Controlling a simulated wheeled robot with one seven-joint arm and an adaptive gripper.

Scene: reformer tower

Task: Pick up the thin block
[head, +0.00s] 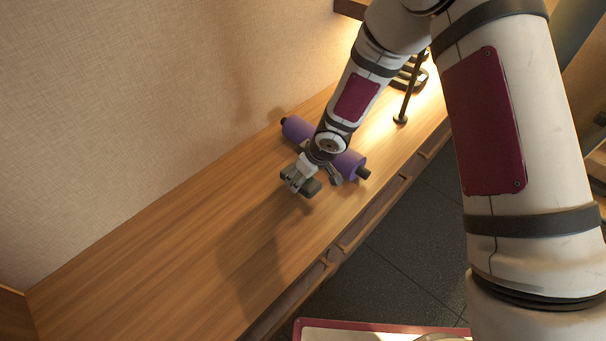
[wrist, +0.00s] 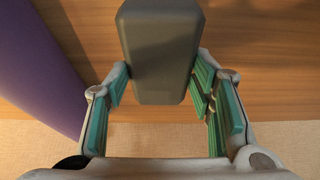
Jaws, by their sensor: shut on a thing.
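The thin block (wrist: 160,52) is dark grey with bevelled edges. In the wrist view it sits between the teal pads of my gripper (wrist: 161,82), which is shut on it. The block appears to be held above the wood; the exact gap is hard to tell.
A purple roller (head: 350,162) with dark ends lies on the wooden shelf (head: 190,235) behind my gripper, partly hidden by my arm. A dark stand (head: 401,118) is farther back. A wall (head: 130,110) borders the shelf's left. The near shelf is clear.

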